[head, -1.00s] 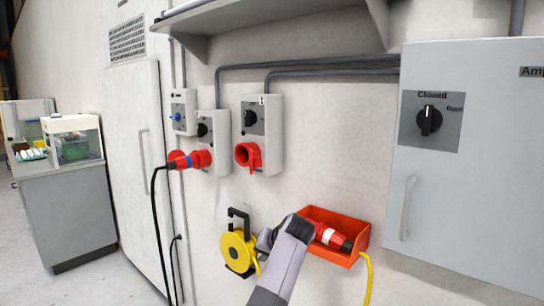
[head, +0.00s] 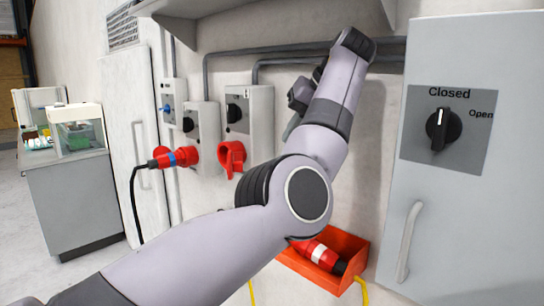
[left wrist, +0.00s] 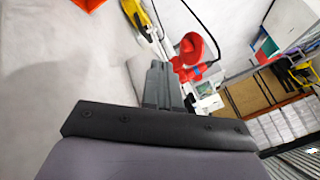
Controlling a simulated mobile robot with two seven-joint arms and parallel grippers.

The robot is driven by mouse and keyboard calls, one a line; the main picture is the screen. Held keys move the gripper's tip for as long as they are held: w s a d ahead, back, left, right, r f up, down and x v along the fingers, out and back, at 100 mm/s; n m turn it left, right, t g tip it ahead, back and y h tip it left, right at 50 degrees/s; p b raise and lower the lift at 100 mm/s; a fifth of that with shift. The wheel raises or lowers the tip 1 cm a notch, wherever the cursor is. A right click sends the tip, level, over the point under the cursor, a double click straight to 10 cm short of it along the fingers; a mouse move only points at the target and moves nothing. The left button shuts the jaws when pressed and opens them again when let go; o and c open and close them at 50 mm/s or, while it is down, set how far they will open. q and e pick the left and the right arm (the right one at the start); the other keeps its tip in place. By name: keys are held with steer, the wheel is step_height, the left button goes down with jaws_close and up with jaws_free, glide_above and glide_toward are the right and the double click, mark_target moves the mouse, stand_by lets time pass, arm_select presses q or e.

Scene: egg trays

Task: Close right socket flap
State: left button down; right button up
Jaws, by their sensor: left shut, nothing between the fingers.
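The right socket (head: 233,158) is a red round fitting low on the right grey switch box (head: 262,112). In the left wrist view, the red socket with its flap (left wrist: 207,45) stands beyond my fingers, with the round part raised; I cannot tell exactly how far the flap is open. My left gripper (head: 291,128) is raised to the right of the switch box, apart from the socket, its fingers pointing down. In the left wrist view, its fingers (left wrist: 157,85) are together and hold nothing. My right gripper is not in view.
A red plug (head: 178,158) sits in the neighbouring socket, its black cable hanging. An orange-red tray (head: 345,250) with a red-white connector is below my arm. A grey cabinet (head: 440,190) stands to the right. A shelf (head: 260,8) and conduits are above.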

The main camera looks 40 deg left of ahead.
mark_target(236, 165)
arm_select(q)
steer(key=s+a+f, duration=0.2)
steer(key=a+f, duration=0.5)
steer(key=a, duration=0.2)
steer(key=shift+s+f, duration=0.15)
steer(key=shift+f, duration=0.25)
steer(key=shift+s+a, duration=0.1)
stand_by(0.4)
